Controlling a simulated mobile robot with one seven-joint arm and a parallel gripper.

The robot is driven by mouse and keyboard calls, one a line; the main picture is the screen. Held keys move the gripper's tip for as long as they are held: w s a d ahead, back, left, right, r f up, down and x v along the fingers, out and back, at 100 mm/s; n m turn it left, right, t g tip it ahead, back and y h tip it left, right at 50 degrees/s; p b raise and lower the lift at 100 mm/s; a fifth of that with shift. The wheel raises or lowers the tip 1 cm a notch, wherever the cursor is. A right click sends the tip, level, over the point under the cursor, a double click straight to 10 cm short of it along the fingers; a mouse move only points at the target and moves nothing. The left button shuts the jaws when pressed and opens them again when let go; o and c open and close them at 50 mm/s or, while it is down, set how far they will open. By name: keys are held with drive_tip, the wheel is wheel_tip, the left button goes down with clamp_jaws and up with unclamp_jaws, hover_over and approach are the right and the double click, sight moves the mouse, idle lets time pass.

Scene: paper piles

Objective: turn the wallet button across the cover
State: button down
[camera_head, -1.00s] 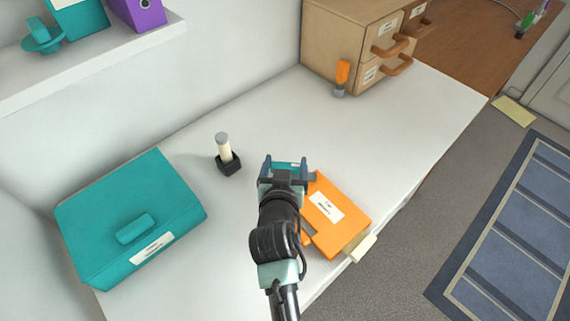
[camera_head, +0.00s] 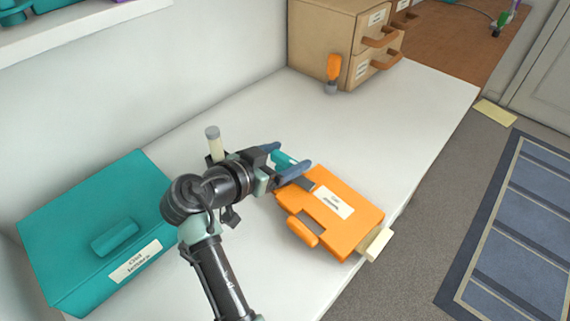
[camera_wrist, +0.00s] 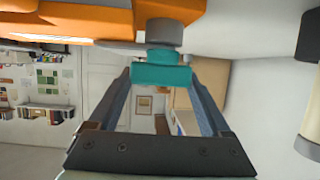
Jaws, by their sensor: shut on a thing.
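The orange wallet (camera_head: 352,222) lies on the white table with a white label on its cover. Its button is a teal piece (camera_head: 282,158) by the wallet's far left end. My gripper (camera_head: 290,160) reaches in from the left with its blue fingers on either side of the button. In the wrist view my gripper (camera_wrist: 161,80) is shut on the teal button (camera_wrist: 160,76), which joins a grey round part beside the orange wallet (camera_wrist: 72,20). The fingers partly hide the button in the head view.
A teal box (camera_head: 95,225) stands at the left. A pale upright stick with a grey top (camera_head: 214,143) stands close behind my arm. An orange-handled stamp (camera_head: 333,72) and a brown drawer cabinet (camera_head: 330,35) are at the back. A pale block (camera_head: 378,244) sits at the table edge.

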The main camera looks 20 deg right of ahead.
drive_tip(key=shift+m+g+b, duration=0.4)
drive_tip(key=shift+m+g, duration=0.1)
drive_tip(key=shift+g, duration=0.1)
unclamp_jaws()
drive_tip(key=p+v, duration=0.1)
drive_tip(key=v, duration=1.2)
drive_tip(key=shift+f, duration=0.25)
